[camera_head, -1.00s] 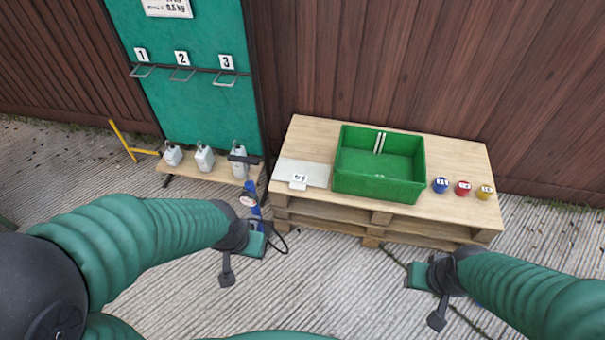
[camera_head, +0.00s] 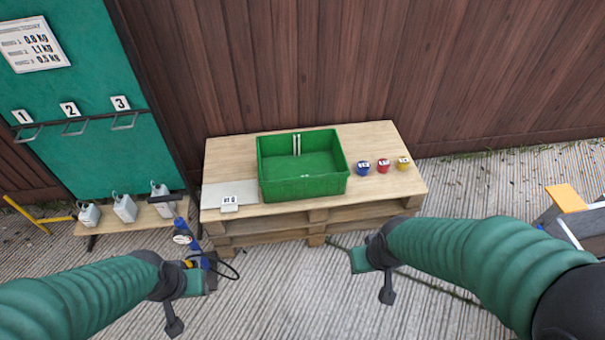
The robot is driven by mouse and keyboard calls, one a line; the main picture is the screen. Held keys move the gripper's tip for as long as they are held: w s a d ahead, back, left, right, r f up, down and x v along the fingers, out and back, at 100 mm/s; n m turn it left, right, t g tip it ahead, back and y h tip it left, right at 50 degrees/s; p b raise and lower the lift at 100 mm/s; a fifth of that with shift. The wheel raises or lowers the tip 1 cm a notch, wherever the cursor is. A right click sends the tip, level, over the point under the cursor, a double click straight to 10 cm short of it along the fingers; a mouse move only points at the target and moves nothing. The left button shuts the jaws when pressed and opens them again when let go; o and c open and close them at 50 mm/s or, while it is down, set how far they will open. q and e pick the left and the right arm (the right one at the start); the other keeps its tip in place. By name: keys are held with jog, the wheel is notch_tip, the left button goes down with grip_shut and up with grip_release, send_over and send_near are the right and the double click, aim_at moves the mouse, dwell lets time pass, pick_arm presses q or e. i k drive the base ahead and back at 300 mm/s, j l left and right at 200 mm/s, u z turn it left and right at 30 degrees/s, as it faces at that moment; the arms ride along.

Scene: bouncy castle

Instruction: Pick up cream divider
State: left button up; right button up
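A flat, pale off-white panel (camera_head: 218,191) lies on the wooden pallet table, left of the green crate; it may be the cream divider, but I cannot be sure. A small white sign (camera_head: 229,204) is at its front edge. The green crate (camera_head: 305,188) is open on top, with a pair of cream upright strips (camera_head: 296,144) against its inner back wall. My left gripper (camera_head: 203,276) is in front of and below the table, at lower left. My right gripper (camera_head: 364,262) is in front of the table, right of the crate. Both are apart from the panel, and their fingers are unclear.
Blue (camera_head: 362,168), red (camera_head: 383,165) and yellow (camera_head: 403,163) small pots stand on the table's right side. White jugs (camera_head: 124,208) stand on a low bench by the green board (camera_head: 70,130). A blue tool with a cable (camera_head: 184,238) is near my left gripper.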

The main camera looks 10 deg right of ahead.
aim_at(228, 197)
jog(key=i+j+z, duration=0.45)
jog(key=i+j, duration=0.15)
jog(key=i+j+z, duration=0.2)
jog(key=j, duration=0.25)
jog(key=i+j+z, duration=0.2)
jog(key=i+j, duration=0.15)
jog(key=j, duration=0.15)
